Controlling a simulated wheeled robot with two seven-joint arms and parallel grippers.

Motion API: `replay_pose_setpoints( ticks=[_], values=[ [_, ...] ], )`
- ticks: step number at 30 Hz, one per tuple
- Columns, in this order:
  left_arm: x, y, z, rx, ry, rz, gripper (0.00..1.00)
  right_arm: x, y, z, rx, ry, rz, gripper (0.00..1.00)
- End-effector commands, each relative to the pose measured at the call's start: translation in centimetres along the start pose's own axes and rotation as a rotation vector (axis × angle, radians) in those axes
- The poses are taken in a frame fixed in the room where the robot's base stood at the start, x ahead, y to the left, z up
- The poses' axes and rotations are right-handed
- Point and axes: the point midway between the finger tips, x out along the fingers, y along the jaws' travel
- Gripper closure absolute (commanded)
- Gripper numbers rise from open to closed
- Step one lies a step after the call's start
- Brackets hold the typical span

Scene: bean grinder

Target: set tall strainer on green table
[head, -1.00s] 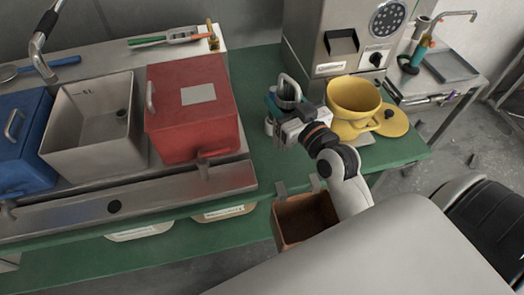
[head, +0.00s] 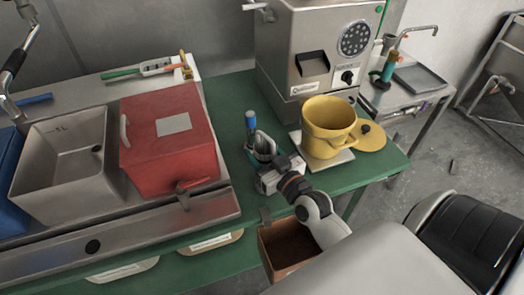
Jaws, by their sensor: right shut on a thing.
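My right gripper (head: 262,160) is shut on a small metal and teal thing, over the green table (head: 231,103) between the red box and the grinder. A slim upright part with a blue top (head: 250,120) rises just behind my fingers. It looks like part of the held thing, probably the tall strainer. My fingers and wrist hide much of it. I cannot tell whether its foot touches the table. My left gripper is out of view.
A red box (head: 170,150) and a grey bin (head: 62,165) stand at the left. The steel grinder (head: 305,40), a yellow pot (head: 327,125) and its lid (head: 370,137) are at the right. A brown bin (head: 290,248) hangs at the table's front edge.

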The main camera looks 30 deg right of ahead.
Motion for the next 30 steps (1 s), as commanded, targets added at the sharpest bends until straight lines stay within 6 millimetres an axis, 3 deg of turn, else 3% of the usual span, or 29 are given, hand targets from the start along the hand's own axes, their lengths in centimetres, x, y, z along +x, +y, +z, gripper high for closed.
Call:
replay_pose_setpoints(
  ticks=[1,2,6,17,30],
  values=[
    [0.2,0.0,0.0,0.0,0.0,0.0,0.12,0.0,0.0,-0.3,0.0,0.0,0.0,0.85],
    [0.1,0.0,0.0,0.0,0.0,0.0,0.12,0.0,0.0,-0.2,0.0,0.0,0.0,0.45],
    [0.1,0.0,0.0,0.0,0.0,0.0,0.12,0.0,0.0,-0.2,0.0,0.0,0.0,0.27],
    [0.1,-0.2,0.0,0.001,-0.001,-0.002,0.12,-0.4,0.0,0.0,0.0,0.002,0.0,0.27],
    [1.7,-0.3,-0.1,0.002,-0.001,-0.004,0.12,-8.7,0.0,-0.2,0.0,0.005,0.001,0.27]
  ],
)
